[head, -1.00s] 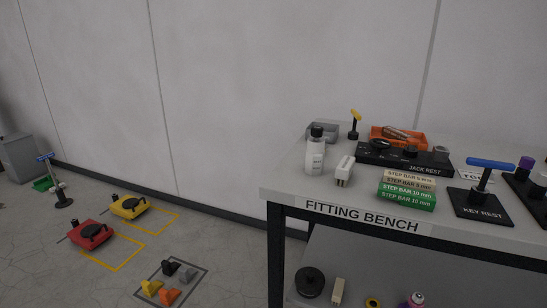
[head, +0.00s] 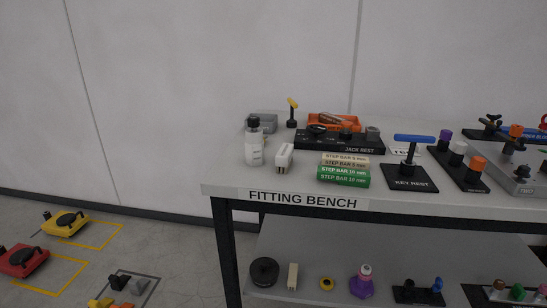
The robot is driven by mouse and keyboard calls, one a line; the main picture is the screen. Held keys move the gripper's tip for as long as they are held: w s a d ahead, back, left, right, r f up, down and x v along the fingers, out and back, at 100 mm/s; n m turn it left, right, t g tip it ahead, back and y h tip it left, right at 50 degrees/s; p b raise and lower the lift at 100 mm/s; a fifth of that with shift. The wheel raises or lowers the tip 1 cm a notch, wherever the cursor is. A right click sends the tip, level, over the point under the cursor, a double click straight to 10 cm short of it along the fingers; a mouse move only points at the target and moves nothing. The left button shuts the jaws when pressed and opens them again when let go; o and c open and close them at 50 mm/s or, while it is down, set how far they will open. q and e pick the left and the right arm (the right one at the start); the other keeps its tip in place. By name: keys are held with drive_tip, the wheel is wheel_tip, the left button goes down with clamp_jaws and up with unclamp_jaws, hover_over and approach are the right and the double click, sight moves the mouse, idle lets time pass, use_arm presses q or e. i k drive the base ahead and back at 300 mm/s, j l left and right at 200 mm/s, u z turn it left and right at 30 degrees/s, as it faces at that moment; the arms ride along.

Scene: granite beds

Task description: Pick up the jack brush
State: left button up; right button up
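I cannot tell for certain which item is the jack brush. A small white block-shaped item (head: 284,157), possibly a brush, lies on the fitting bench (head: 225,180) between the white bottle (head: 254,145) and the stacked step bars (head: 343,171). An orange tray (head: 318,124) behind the black jack rest (head: 362,145) holds a tan-handled item (head: 332,119), too small to make out. Neither of my grippers is in view.
A key rest with a blue T-handle (head: 413,138) and a black rack of coloured knobs (head: 462,168) stand to the right. A yellow-topped upright tool (head: 292,112) stands at the back. The lower shelf holds a purple bottle (head: 362,282). Red (head: 22,262) and yellow (head: 66,223) units sit on the floor.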

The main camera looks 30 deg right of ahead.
sight(285, 158)
drive_tip(key=z, duration=1.15)
drive_tip(key=i+l, duration=0.1)
drive_tip(key=l, duration=0.6)
